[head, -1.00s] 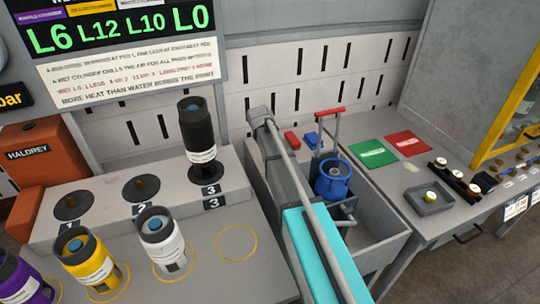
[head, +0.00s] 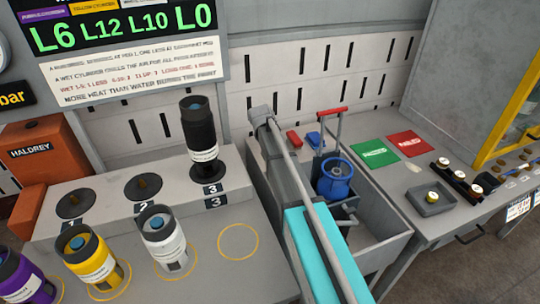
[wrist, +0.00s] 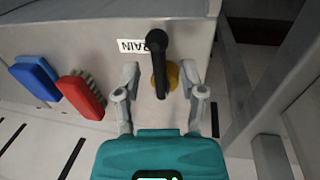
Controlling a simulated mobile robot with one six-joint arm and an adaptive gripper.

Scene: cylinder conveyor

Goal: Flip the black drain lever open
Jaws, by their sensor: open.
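The black drain lever (wrist: 156,45) shows in the wrist view, mounted on a round brass-coloured fitting (wrist: 172,77) on the grey wall of a basin. A white label partly reading "RAIN" (wrist: 131,45) is beside it, partly covered by the lever. My gripper (wrist: 161,80) is open, with one finger on each side of the lever's lower part. In the head view my arm crosses the basin (head: 385,247), and the lever and fingertips are hidden there.
A blue brush (wrist: 35,77) and a red brush (wrist: 82,94) are left of the lever in the wrist view. A black cylinder (head: 200,135) stands on post 3. A grey frame is close on the right in the wrist view.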

